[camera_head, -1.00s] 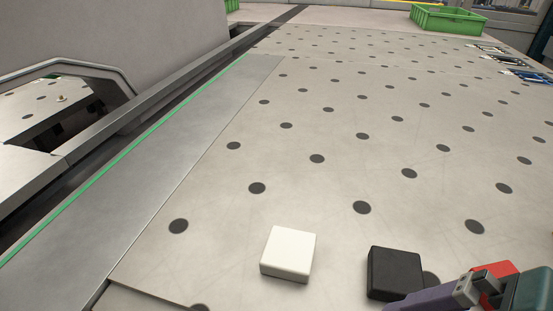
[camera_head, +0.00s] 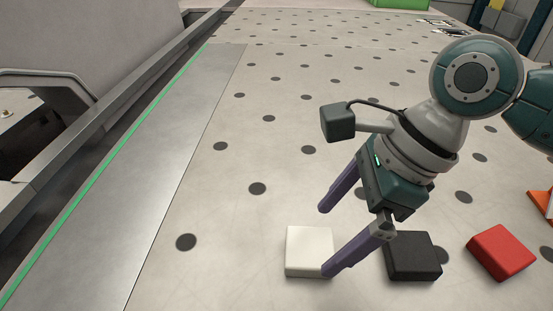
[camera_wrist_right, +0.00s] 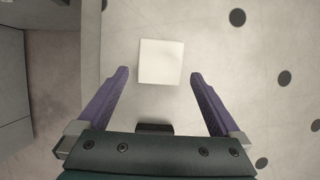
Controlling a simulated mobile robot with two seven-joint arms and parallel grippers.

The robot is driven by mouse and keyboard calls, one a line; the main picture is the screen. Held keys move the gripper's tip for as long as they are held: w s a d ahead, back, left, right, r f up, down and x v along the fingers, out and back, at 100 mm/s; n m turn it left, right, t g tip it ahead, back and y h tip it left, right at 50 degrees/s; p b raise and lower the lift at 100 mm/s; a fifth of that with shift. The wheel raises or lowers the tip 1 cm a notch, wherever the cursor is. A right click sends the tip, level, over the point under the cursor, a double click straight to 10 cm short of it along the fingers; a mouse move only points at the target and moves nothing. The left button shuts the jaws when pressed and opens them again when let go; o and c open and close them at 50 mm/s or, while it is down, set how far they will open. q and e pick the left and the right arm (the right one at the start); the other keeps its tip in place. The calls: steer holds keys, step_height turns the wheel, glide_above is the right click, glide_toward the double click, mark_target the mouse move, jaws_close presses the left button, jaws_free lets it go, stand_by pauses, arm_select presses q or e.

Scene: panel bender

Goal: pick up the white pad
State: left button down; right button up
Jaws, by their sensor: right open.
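The white pad (camera_head: 309,251) is a flat square block lying on the perforated table at the lower middle of the head view. It also shows in the right wrist view (camera_wrist_right: 161,62), ahead of and between the lines of the two fingers. My right gripper (camera_head: 324,240) is open and empty, with its purple fingers spread above the pad. In the head view the nearer finger overlaps the pad's right edge; I cannot tell whether it touches. In the wrist view (camera_wrist_right: 158,74) the fingers stand apart from the pad on both sides. My left gripper is not in view.
A black pad (camera_head: 413,256) lies right of the white pad, partly behind my gripper. A red pad (camera_head: 501,252) lies farther right, with an orange object (camera_head: 541,205) near the right edge. A green crate (camera_head: 400,3) is at the back. The table left of the white pad is clear.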

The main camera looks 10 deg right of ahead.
mark_target(310, 246)
steer(key=x, duration=0.4)
steer(key=shift+w+a+b, duration=0.1)
steer(key=shift+a+b, duration=0.15)
steer(key=shift+b, duration=0.1)
steer(key=c, duration=1.3)
steer(key=shift+r, duration=0.15)
